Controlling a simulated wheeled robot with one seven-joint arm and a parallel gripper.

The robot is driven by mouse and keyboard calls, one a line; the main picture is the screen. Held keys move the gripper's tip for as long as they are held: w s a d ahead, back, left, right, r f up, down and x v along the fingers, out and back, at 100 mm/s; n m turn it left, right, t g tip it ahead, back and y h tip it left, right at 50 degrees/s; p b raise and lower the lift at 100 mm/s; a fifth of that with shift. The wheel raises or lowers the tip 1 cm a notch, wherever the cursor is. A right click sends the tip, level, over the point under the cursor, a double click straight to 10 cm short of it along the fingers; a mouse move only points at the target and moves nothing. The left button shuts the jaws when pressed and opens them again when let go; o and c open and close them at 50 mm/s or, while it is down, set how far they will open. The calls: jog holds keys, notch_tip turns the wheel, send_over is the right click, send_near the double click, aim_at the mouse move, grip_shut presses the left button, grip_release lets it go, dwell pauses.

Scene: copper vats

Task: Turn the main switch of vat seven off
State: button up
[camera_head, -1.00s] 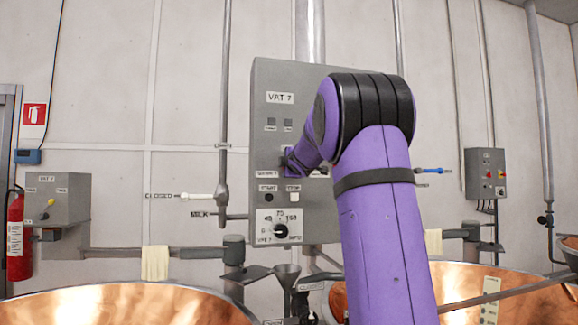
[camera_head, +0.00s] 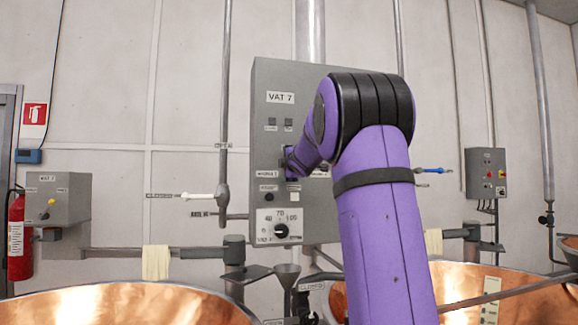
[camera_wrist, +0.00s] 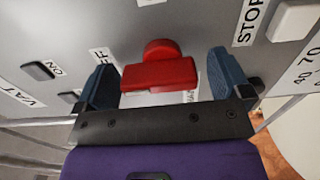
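The grey control panel labelled VAT 7 (camera_head: 265,125) stands at the centre of the head view, partly hidden by my arm. In the wrist view a red switch handle (camera_wrist: 160,74) sticks out from the panel face, its bar lying crosswise in the picture. My gripper (camera_wrist: 164,82) has its two blue fingers apart, one on each side of the red handle. The left finger is very close to the handle's end; a small gap shows at the right. Contact cannot be told. In the head view my arm hides the switch and the fingertips.
A black rotary knob (camera_head: 281,231) sits low on the panel. A white-handled valve lever (camera_head: 197,196) is left of it and a blue-handled one (camera_head: 432,170) right. Copper vats (camera_head: 130,303) stand in front. A partly cut-off label beside the left finger (camera_wrist: 100,56) ends in FF.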

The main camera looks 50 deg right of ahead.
jog(key=v, duration=1)
jog(key=shift+s+a, duration=0.2)
jog(key=shift+s, duration=0.15)
dwell(0.3)
